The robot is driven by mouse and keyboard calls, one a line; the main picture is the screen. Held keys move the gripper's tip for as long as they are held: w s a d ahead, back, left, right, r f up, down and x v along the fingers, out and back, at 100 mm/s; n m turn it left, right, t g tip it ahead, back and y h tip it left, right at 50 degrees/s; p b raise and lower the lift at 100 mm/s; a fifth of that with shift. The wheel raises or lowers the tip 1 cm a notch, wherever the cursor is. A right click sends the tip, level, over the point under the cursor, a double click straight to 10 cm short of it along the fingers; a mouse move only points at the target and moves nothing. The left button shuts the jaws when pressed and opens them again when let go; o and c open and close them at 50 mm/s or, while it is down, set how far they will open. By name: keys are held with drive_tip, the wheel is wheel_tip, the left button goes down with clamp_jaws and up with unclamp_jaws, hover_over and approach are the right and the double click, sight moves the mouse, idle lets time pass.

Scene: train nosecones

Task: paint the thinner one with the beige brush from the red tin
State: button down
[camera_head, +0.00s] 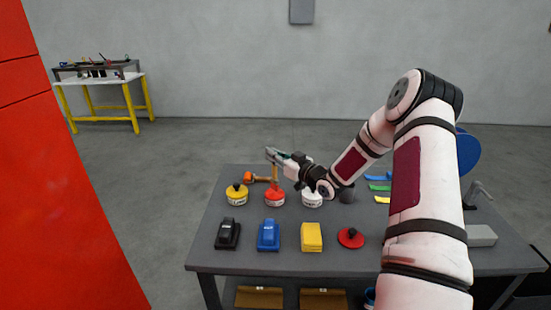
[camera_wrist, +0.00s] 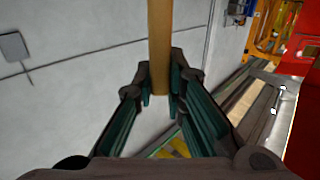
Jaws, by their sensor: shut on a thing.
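My gripper (camera_head: 272,155) is above the back of the grey table, shut on an upright tan handle (camera_wrist: 158,45), which I take for the beige brush. In the head view the handle (camera_head: 275,172) hangs down toward the red tin (camera_head: 275,197). Its lower end is at the tin's top; I cannot tell if it is inside. The wrist view shows the handle between the finger pads, but no bristles. A black piece (camera_head: 228,234), a blue piece (camera_head: 268,236) and a yellow piece (camera_head: 311,237) lie along the front. Which thing is the thinner one is unclear.
A yellow tin (camera_head: 236,195) and a white tin (camera_head: 312,199) flank the red tin. An orange-headed tool (camera_head: 250,177) lies behind. A red disc with a black knob (camera_head: 350,238) is at front right. A large red surface (camera_head: 60,200) fills the left.

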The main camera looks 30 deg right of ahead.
drive_tip(key=shift+r+p, duration=0.95)
drive_tip(key=shift+r, duration=1.6)
